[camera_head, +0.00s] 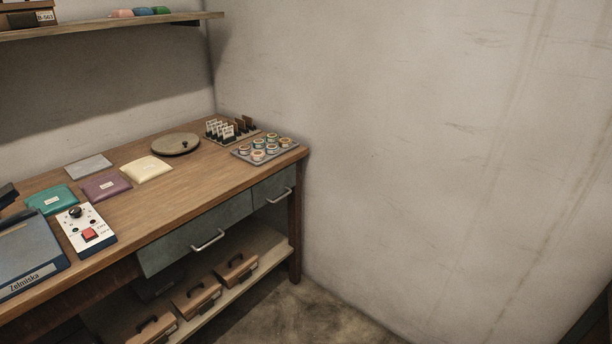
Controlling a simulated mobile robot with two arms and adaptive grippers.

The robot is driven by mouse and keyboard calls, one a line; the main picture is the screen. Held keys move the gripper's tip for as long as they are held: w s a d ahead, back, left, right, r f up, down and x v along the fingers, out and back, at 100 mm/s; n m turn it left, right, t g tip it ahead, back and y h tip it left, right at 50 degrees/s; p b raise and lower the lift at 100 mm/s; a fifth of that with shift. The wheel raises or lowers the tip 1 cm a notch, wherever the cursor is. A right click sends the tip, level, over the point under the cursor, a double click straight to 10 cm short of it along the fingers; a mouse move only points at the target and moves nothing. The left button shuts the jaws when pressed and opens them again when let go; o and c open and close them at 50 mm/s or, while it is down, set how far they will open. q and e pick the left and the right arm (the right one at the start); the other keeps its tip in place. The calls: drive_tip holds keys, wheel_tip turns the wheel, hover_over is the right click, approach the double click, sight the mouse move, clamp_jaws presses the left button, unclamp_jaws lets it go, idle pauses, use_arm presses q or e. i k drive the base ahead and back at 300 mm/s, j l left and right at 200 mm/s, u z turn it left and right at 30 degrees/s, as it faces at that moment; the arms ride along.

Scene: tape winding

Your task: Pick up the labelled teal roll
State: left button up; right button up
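Several small round rolls with pale labelled tops stand in a grey tray (240,155) at the far right end of the wooden workbench. Some of these rolls (271,138) look teal at the sides and others orange or brown. They are too small to read their labels or tell for sure which is the labelled teal roll. A flat teal pouch (64,192) with a white label lies on the left of the bench. Neither of my grippers is in view.
A rack of upright cards (226,131), a round brown disc (175,144), cream (146,169) and purple (106,187) pouches, and a control box (86,232) with a red button occupy the bench (190,194). Drawers (196,237) and cases (196,297) are below. Floor at right is clear.

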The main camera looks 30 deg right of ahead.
sight(259, 144)
drive_tip(key=i+l, duration=0.2)
drive_tip(key=i+l+u, duration=0.1)
drive_tip(key=l, duration=0.35)
drive_tip(key=i+l, duration=0.3)
drive_tip(key=i+l+u, duration=0.1)
drive_tip(key=l, duration=0.25)
drive_tip(key=z, duration=0.4)
drive_tip(key=i, duration=0.05)
